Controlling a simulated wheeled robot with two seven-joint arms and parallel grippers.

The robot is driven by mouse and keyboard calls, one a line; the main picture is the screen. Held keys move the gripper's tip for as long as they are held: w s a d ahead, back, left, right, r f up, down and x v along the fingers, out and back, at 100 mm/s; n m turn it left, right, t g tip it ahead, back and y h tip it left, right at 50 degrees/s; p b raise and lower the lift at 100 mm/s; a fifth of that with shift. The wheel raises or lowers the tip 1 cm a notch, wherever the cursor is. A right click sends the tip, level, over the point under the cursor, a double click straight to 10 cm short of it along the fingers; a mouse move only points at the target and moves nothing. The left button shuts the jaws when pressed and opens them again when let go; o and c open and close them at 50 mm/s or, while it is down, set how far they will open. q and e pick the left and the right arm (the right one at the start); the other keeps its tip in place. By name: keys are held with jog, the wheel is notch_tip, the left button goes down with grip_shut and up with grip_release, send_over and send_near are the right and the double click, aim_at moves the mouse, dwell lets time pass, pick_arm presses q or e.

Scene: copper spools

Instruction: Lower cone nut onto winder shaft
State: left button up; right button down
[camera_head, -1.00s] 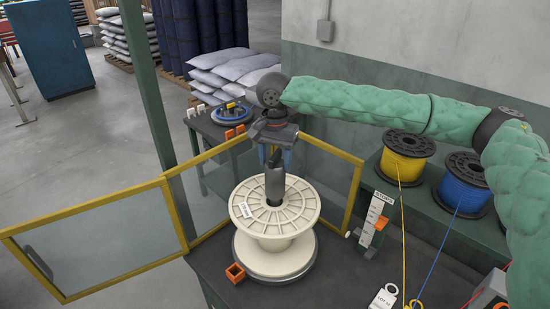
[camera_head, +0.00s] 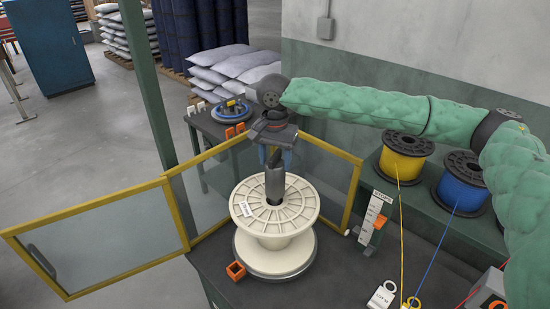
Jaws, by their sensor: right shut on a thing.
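A large cream spool (camera_head: 275,225) stands upright on the round winder plate (camera_head: 242,262) on the dark table. A grey cylindrical part (camera_head: 275,182) stands at the spool's centre; I cannot tell where the winder shaft ends and the cone nut begins. My right gripper (camera_head: 277,158), on the green-sleeved arm from the right, is over the spool's centre. It is shut on the top of the grey part, which I take to be the cone nut. The fingertips are small and partly hidden. My left gripper is not in view.
Yellow-framed clear guard panels (camera_head: 95,240) stand open behind and left of the spool. An orange square block (camera_head: 236,270) lies at the table's front left. Yellow (camera_head: 405,158) and blue (camera_head: 460,185) wire spools stand at right, their wires running forward.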

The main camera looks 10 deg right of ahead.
jog(key=shift+f, duration=1.3)
jog(key=shift+c, duration=2.3)
grip_release()
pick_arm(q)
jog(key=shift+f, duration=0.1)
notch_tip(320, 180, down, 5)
pick_arm(e)
jog(key=shift+r, duration=0.1)
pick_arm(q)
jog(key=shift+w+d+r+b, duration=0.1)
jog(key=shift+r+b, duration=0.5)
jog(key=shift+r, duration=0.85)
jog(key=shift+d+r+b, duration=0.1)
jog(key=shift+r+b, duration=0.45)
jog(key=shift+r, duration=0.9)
pick_arm(e)
jog(key=shift+r, duration=3.8)
